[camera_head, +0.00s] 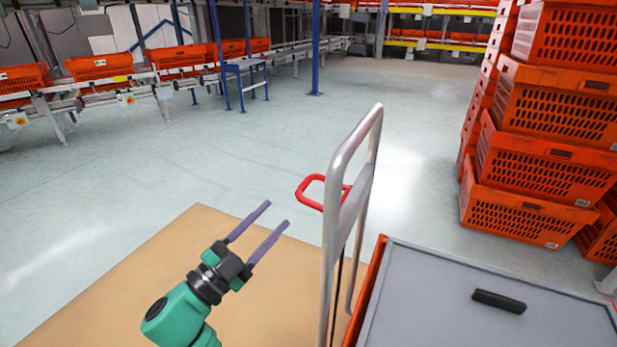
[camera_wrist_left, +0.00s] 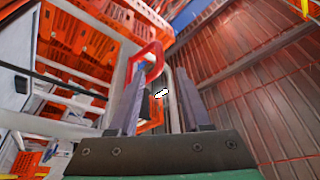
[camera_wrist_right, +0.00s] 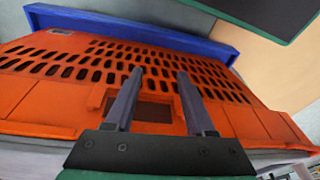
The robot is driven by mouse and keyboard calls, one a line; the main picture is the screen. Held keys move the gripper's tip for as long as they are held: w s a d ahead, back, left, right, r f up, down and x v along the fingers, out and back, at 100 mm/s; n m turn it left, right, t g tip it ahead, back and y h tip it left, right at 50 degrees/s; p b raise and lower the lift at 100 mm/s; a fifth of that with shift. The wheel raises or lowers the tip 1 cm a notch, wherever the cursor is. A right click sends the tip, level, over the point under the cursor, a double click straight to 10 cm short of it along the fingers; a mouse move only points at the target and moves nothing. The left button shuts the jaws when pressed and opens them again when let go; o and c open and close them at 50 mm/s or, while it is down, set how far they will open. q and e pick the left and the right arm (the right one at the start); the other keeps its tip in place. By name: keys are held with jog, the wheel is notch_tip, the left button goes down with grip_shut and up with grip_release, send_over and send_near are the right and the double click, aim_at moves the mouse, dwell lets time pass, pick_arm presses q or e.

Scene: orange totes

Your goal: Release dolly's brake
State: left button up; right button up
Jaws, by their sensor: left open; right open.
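The dolly's silver tube handle (camera_head: 338,205) stands upright right of the middle in the head view. A red loop-shaped brake lever (camera_head: 309,203) sticks out to its left. My left gripper (camera_head: 278,213) is open and empty, left of the lever and apart from it in that picture. In the left wrist view, the red lever (camera_wrist_left: 158,52) shows ahead, near the tip of the left-hand finger; contact cannot be told. My right gripper (camera_wrist_right: 160,72) is open in front of an orange tote wall (camera_wrist_right: 60,95). It is not in the head view.
A grey flat top (camera_head: 430,300) with a black grip (camera_head: 499,301) lies right of the handle. Orange totes (camera_head: 545,155) are stacked at the right. A tan floor patch (camera_head: 120,285) lies under my left arm. A conveyor with totes (camera_head: 95,68) runs at back left; the middle floor is clear.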

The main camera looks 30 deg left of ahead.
aim_at(304, 182)
pick_arm(q)
jog(key=x, duration=1)
jog(key=shift+w+p, duration=0.2)
jog(key=shift+p, duration=0.2)
grip_shut()
pick_arm(e)
jog(key=shift+d+f, duration=0.25)
jog(key=shift+f, duration=0.45)
